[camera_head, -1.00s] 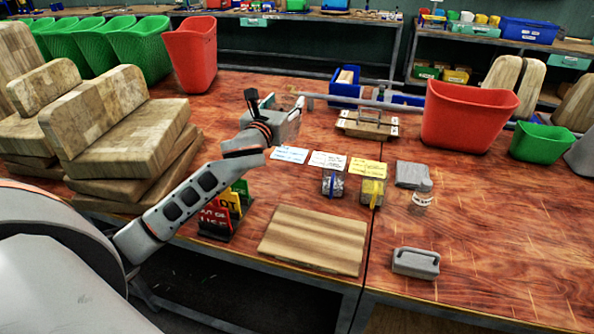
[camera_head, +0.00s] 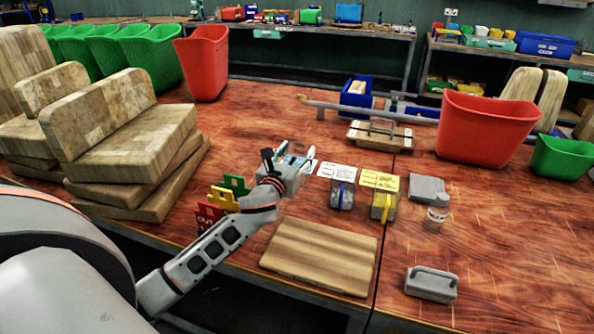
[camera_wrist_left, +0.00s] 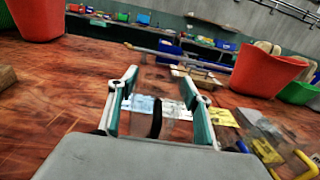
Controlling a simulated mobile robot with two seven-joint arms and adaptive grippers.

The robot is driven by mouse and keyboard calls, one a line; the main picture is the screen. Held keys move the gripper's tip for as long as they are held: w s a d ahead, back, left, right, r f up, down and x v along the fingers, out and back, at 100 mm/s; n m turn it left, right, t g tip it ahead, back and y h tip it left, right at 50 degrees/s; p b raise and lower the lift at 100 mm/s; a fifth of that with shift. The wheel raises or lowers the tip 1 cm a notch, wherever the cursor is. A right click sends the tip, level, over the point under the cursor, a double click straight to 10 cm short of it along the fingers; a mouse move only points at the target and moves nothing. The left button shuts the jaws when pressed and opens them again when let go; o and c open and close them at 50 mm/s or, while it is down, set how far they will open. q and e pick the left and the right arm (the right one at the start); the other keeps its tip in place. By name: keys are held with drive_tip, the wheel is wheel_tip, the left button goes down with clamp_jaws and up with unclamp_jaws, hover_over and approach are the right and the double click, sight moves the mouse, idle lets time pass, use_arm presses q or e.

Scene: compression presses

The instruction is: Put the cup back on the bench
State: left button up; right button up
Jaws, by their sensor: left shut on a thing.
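My left gripper (camera_head: 308,160) is over the bench (camera_head: 330,130), just left of the white card. In the left wrist view its two teal-lined fingers (camera_wrist_left: 158,112) stand on either side of a clear cup (camera_wrist_left: 172,100), and the gripper is shut on it. The cup is see-through and hard to make out; a dark vertical strip shows on it. In the head view the gripper mostly hides the cup, so I cannot tell whether its base touches the bench. My right gripper is not in view.
Two clear containers, one with a blue strip (camera_head: 342,190) and one with a yellow strip (camera_head: 384,203), stand right of the gripper. A wooden board (camera_head: 320,255) lies in front. Coloured signs (camera_head: 222,200) stand close left. A small jar (camera_head: 437,216) and grey handled block (camera_head: 431,284) are farther right.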

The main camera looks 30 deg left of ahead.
sight(296, 164)
use_arm(q)
drive_tip(key=shift+f, duration=0.5)
wheel_tip(296, 164, down, 4)
drive_tip(key=shift+r+b, duration=0.25)
drive_tip(key=shift+b, duration=0.5)
drive_tip(key=shift+f, duration=0.35)
drive_tip(key=shift+r, duration=0.15)
drive_tip(key=o, duration=1.6)
